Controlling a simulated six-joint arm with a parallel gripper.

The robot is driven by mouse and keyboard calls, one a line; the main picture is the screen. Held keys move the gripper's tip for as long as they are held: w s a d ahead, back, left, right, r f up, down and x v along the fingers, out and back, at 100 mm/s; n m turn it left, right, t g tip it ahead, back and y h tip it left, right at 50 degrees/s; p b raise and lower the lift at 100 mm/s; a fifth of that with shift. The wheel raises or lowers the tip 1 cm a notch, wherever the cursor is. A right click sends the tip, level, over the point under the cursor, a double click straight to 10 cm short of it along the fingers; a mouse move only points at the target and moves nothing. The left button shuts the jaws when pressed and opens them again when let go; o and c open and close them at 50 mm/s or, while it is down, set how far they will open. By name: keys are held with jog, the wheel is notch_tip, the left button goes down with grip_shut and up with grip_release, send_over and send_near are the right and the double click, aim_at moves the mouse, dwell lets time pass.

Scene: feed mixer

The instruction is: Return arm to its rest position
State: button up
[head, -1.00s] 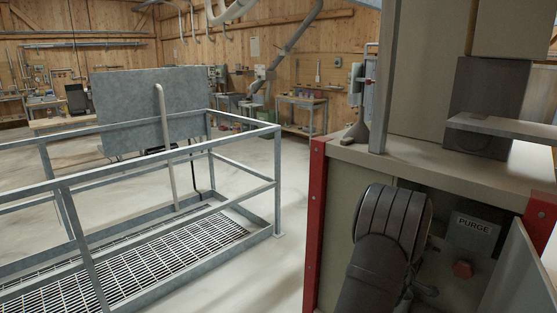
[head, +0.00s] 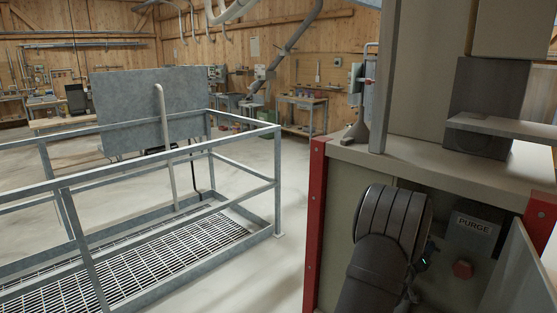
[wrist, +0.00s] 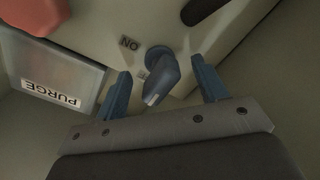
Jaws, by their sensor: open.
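My gripper (wrist: 161,66) is open, with two blue fingers apart in the wrist view. A blue-grey rotary knob (wrist: 158,70) shows between the fingers, tilted, with an ON label (wrist: 130,43) beside it. I cannot tell whether the fingers reach around the knob in depth; nothing looks clamped. In the head view my dark arm is at the lower right, in front of the panel. It hides most of the gripper and the knob.
Red posts (head: 316,225) edge the recess, and a flap (head: 520,275) stands at right. A ledge (head: 420,161) lies above. A grey railing (head: 277,180) and open floor are left.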

jog(key=m, duration=0.7)
dwell(0.4)
